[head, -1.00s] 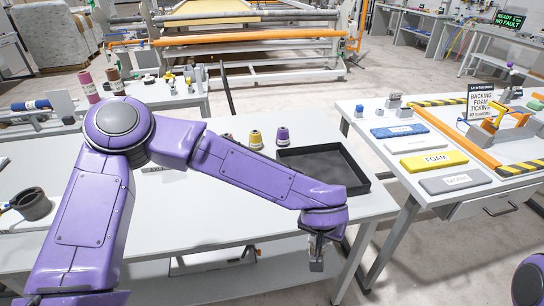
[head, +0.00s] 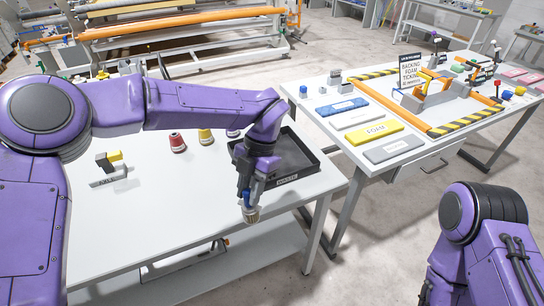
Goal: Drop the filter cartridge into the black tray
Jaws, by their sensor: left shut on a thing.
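The black tray (head: 312,150), with a label on its front wall, sits at the right end of the white table, partly hidden behind my left arm. My left gripper (head: 248,199) points down just in front of the tray's front left corner. It is shut on the filter cartridge (head: 251,214), a small pale, ribbed piece whose lower end shows below the fingers. The cartridge looks outside the tray; its height above the table is hard to tell. My right arm shows at the lower right, but its gripper is not visible.
Red (head: 177,142) and yellow (head: 206,136) spools stand left of the tray, and a third is mostly hidden behind my arm. A labelled stand (head: 111,168) is farther left. A gap separates this table from the right table (head: 349,146) with coloured blocks.

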